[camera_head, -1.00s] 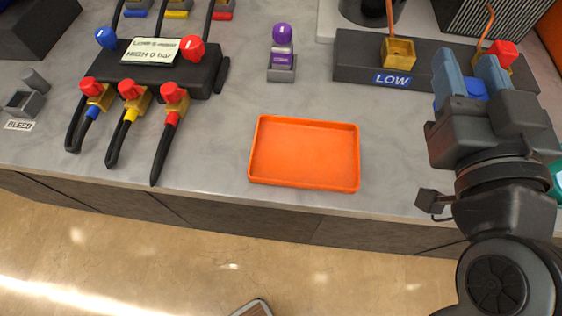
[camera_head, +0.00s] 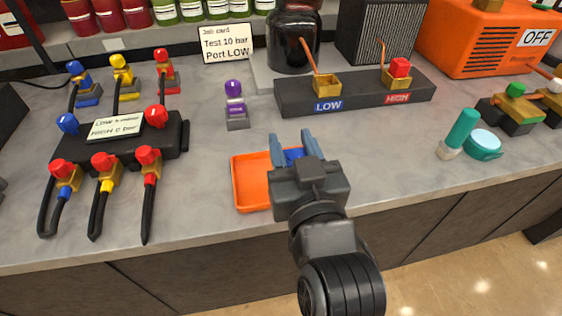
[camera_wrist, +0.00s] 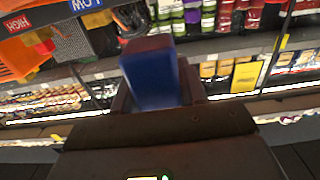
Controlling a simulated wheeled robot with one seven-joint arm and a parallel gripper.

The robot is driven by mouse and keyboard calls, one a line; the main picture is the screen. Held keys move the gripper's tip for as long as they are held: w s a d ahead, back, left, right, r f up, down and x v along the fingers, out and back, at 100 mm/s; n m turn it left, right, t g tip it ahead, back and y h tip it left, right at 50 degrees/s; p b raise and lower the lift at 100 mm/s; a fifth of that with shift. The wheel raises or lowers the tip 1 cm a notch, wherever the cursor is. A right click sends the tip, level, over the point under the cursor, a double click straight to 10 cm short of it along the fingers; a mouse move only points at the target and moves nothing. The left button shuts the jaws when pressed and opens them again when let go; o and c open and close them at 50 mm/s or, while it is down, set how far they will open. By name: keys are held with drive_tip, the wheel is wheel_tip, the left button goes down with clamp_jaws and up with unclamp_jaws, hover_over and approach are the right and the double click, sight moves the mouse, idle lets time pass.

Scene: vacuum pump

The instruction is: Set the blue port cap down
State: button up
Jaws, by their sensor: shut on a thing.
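The blue port cap (camera_head: 293,155) is between the fingers of my gripper (camera_head: 292,147), which is shut on it. I cannot tell how high the cap is above the tray floor. In the wrist view a blurred blue block (camera_wrist: 152,78) sits between the dark jaws. The LOW port (camera_head: 326,86) on the dark block has no cap on it, and the HIGH port carries a red cap (camera_head: 400,68).
The purple-topped part (camera_head: 235,103) stands behind the tray. The manifold (camera_head: 120,140) with red and blue knobs and hoses is to the left. A teal bottle (camera_head: 461,130) and a round teal lid (camera_head: 483,144) are to the right. Bare counter lies between tray and bottle.

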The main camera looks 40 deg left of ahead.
drive_tip(key=shift+s+a+f, duration=0.1)
drive_tip(key=shift+a+f, duration=0.45)
drive_tip(key=shift+a, duration=0.3)
drive_tip(key=shift+a+f, duration=0.1)
drive_tip(key=shift+f, duration=1.95)
drive_tip(key=shift+f, duration=0.15)
drive_tip(key=o, duration=1)
drive_tip(key=shift+o, duration=0.2)
